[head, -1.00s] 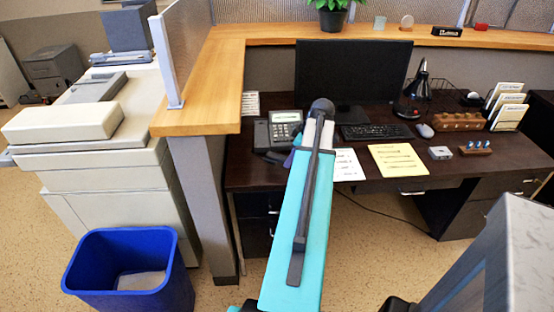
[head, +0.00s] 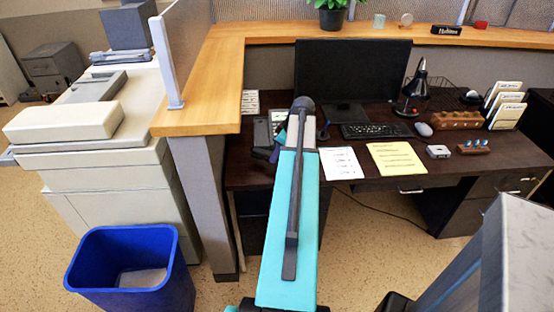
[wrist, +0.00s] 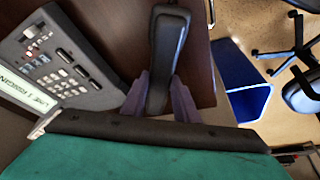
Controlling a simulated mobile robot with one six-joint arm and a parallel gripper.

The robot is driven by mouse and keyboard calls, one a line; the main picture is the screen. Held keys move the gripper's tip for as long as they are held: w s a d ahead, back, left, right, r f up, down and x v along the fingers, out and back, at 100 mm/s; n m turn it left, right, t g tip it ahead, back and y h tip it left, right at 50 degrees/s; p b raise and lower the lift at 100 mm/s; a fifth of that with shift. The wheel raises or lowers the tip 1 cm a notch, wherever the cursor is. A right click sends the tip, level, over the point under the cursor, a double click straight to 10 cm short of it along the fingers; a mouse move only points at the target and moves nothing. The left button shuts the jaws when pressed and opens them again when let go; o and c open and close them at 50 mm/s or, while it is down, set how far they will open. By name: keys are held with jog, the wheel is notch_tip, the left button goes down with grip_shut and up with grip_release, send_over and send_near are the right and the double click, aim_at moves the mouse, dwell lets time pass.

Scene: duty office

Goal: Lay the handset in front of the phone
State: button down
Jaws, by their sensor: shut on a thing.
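The grey phone (wrist: 62,62), with its keys and lit screen, fills the left of the wrist view. In the head view the phone (head: 262,132) is mostly hidden behind my arm. The black handset (wrist: 168,45) is between the purple fingers of my gripper (wrist: 160,95), which is shut on it. The handset lies to the right of the phone in the wrist view, over the dark desktop. I cannot tell whether it touches the desktop. In the head view my gripper (head: 279,143) shows only partly, beside the phone.
The dark desk (head: 350,185) holds a white sheet (head: 342,163), a yellow sheet (head: 396,158), a keyboard (head: 377,130) and a monitor (head: 350,70). The desk's edge is close to the handset. A blue bin (head: 130,270) stands on the floor.

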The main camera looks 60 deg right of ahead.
jog(key=shift+f+p, duration=0.3)
jog(key=shift+f, duration=1.05)
jog(key=shift+f, duration=0.15)
jog(key=c, duration=1.4)
grip_release()
jog(key=shift+r, duration=0.2)
jog(key=shift+b+v, duration=0.75)
jog(key=shift+v, duration=5.2)
